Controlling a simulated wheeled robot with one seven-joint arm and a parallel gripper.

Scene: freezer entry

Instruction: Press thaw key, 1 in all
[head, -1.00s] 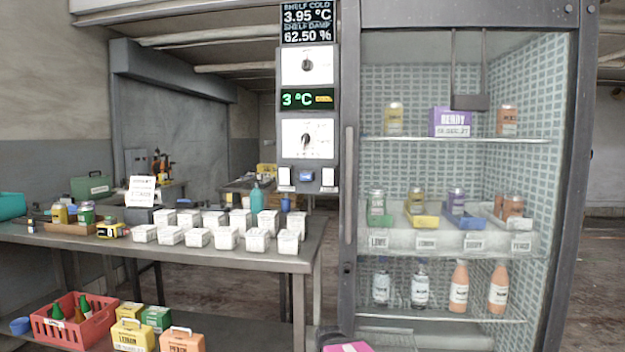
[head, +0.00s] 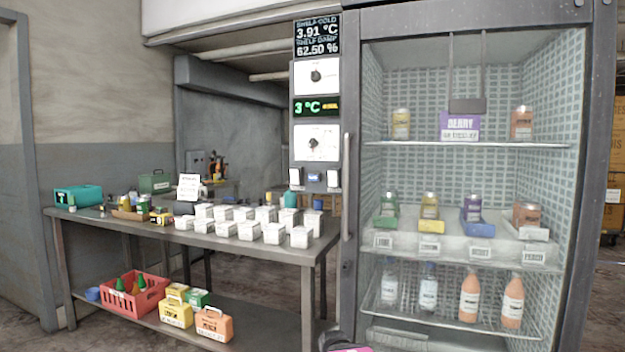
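The control panel stands on the post left of the glass-door cabinet (head: 470,150). Near its bottom is a small blue key (head: 314,178) between two pale keys, the left pale key (head: 295,177) and the right pale key (head: 333,178). Their lettering is too small to read, so I cannot tell which is the thaw key. Above them are a lower dial (head: 314,142), a green display (head: 317,106) reading 3 °C and an upper dial (head: 316,76).
The shelf readout (head: 317,37) shows 3.91 °C and 62.50 %. A metal table (head: 200,240) with several white boxes stands left of the panel. A red crate (head: 150,300) is on its lower shelf. The cabinet door's vertical handle (head: 346,185) is beside the panel.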

